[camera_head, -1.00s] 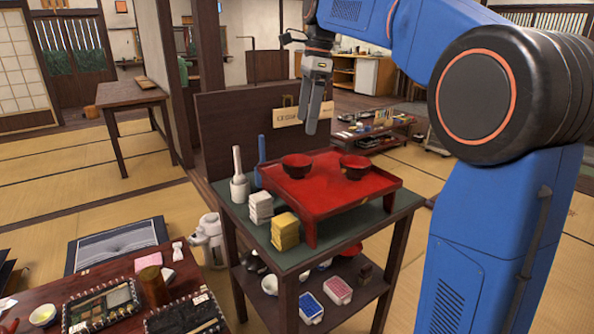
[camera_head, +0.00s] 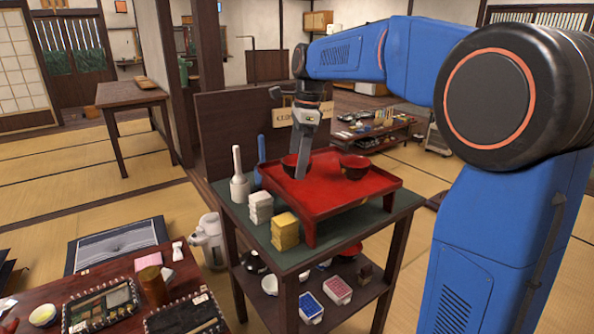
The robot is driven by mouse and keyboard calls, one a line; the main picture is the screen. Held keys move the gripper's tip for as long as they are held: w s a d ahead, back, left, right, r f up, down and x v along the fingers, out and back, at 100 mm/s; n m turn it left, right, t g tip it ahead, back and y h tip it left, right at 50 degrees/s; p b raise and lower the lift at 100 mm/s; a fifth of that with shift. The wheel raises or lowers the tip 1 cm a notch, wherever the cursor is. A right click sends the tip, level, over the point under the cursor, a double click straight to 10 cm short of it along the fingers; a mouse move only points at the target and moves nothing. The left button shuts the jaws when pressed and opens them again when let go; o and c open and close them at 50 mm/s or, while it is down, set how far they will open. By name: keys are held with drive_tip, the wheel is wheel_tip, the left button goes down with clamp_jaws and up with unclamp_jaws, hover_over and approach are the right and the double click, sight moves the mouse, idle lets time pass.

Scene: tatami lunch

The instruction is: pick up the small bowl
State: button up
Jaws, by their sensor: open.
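Two dark red bowls sit on the raised red tray table. The left bowl (camera_head: 288,162) is partly hidden behind my gripper (camera_head: 301,173); the right bowl (camera_head: 354,167) is in full view. They look close in size, and I cannot tell which one is the small bowl. My gripper points down with its fingertips at the left bowl. It is open, and I cannot tell whether it touches the bowl or has a finger on each side of the rim.
The red tray table (camera_head: 330,196) stands on a dark cart with a green top (camera_head: 236,208). White and yellow stacks (camera_head: 285,230) and a white bottle (camera_head: 238,178) stand at its left. A lower shelf holds bowls and small boxes. A dark board rises behind the cart.

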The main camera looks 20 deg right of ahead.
drive_tip(key=shift+f, duration=0.4)
drive_tip(key=c, duration=1.2)
drive_tip(key=shift+o, duration=0.2)
drive_tip(key=shift+r, duration=0.1)
